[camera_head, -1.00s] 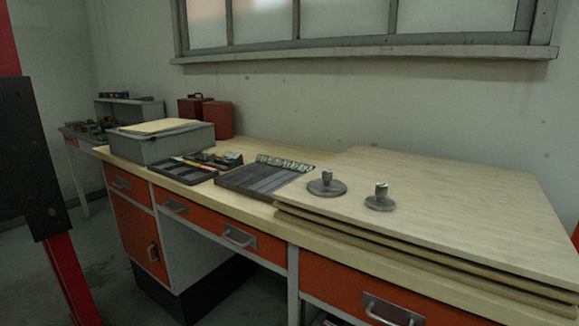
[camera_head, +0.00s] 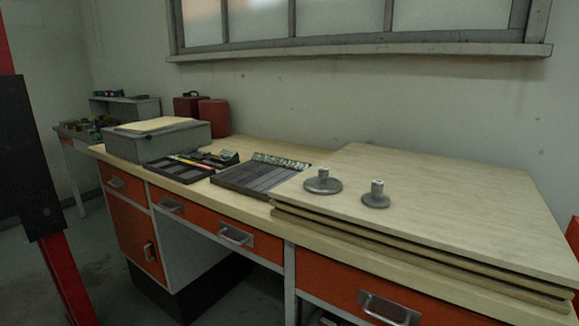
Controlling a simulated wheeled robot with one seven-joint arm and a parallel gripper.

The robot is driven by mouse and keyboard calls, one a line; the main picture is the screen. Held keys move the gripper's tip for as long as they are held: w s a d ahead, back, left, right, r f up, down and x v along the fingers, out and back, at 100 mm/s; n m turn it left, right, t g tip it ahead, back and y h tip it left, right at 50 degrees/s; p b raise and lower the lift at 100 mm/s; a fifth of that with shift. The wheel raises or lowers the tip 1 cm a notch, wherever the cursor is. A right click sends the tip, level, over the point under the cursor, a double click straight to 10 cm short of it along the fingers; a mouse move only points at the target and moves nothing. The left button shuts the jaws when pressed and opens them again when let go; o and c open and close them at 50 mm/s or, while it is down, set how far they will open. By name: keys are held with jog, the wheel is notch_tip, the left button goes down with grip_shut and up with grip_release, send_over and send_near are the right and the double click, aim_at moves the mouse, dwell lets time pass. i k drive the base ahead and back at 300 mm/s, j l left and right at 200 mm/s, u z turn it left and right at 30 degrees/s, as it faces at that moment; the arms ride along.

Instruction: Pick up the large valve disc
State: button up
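Two grey metal valve discs with short upright stems stand on the stacked boards on the workbench. The large valve disc (camera_head: 322,185) is the left one, with the wider round base. The smaller disc (camera_head: 376,199) stands just to its right, with a small gap between them. Both stand upright with stems up and nothing touches them. My gripper is not in view.
The stacked boards (camera_head: 450,205) cover the right of the bench. Left of the discs lie a tray of grey strips (camera_head: 252,181) and a tool tray (camera_head: 185,166). A grey box (camera_head: 160,143) and red cases (camera_head: 213,117) stand further left. A window sill (camera_head: 350,55) runs above.

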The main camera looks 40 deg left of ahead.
aim_at(321, 183)
jog(key=u, duration=0.4)
jog(key=i+u, duration=0.15)
jog(key=u, duration=0.65)
jog(key=i, duration=0.05)
